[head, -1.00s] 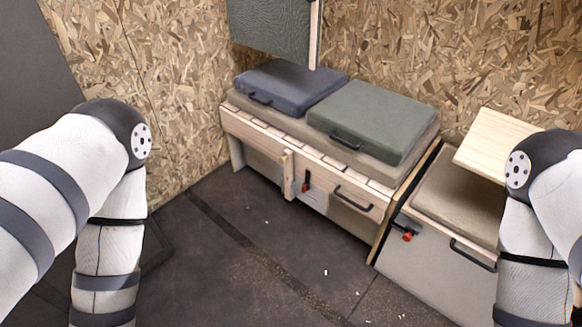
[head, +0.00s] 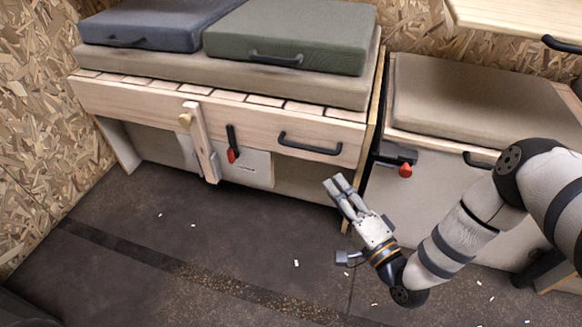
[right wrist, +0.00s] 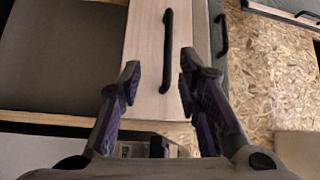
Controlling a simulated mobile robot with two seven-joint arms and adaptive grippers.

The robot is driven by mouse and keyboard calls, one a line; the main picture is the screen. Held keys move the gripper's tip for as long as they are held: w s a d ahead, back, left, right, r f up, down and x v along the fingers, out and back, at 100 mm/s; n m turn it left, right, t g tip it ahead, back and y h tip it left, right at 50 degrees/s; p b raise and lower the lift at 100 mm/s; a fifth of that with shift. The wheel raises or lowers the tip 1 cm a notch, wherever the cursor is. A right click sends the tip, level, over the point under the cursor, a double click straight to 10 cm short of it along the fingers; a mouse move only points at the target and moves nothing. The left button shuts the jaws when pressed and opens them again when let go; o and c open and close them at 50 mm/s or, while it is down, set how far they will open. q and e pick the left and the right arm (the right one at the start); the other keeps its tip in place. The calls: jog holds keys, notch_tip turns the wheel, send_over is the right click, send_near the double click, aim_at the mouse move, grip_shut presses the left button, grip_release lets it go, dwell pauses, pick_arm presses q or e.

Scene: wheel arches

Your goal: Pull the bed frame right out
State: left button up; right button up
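The bed frame (head: 230,122) is a light wooden front with slats, pushed in under a beige mattress (head: 290,85). Its black bar handle (head: 310,144) is on the right half of the front. A black latch with a red tip (head: 232,145) sits left of the handle. My right gripper (head: 338,184) is below and right of the handle, apart from it. In the right wrist view its two fingers (right wrist: 158,80) are spread, with the handle (right wrist: 168,65) seen between and beyond them. Nothing is held. My left gripper is not in view.
Blue (head: 150,25) and green (head: 290,35) cushions lie on the mattress. A bench box (head: 420,205) with a red-tipped latch (head: 404,169) stands at right, close to my right arm. The dark floor (head: 230,235) in front is open, with small white scraps.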

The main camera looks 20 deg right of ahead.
aim_at(311, 147)
jog(key=shift+t, duration=0.3)
jog(key=b+x, duration=0.1)
jog(key=x, duration=0.3)
jog(key=b+x, duration=0.1)
jog(key=x, duration=0.3)
jog(key=b+x, duration=0.1)
jog(key=x, duration=0.3)
jog(key=shift+w+d+r, duration=0.3)
jog(key=shift+w+r, duration=0.05)
jog(key=shift+r, duration=0.1)
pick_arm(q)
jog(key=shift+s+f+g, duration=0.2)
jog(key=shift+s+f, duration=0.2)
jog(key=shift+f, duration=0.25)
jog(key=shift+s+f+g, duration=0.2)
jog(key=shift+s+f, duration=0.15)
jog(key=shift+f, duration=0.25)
pick_arm(e)
grip_shut()
